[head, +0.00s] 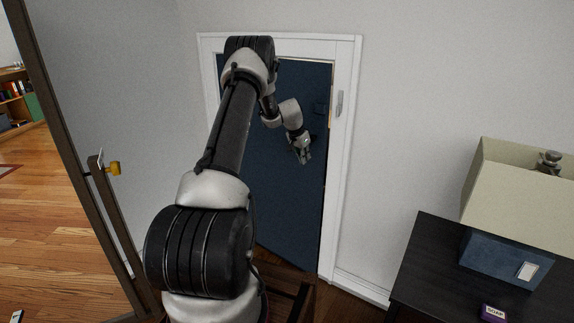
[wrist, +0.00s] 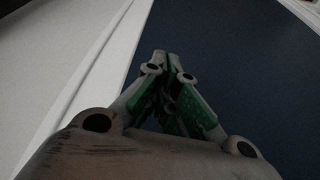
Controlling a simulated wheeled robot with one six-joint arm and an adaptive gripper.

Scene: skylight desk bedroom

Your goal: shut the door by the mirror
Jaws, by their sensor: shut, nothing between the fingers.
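The dark blue door (head: 285,205) stands in a white frame (head: 345,150) in the middle of the head view. A thin light strip shows along its top right; I cannot tell how far it is ajar. The door also fills the right of the wrist view (wrist: 250,70). My gripper (head: 305,160) is shut and empty in front of the door's right half; contact is unclear. Its fingertips (wrist: 168,58) show against the blue panel. The mirror (head: 62,110), brown-framed, is at left. My arm hides the door's left part.
A black table (head: 425,255) at right bears a beige-topped box (head: 515,200) and a soap box (head: 493,313). A dark wooden piece (head: 290,290) is low, near the door's foot. The wall between door and table is bare.

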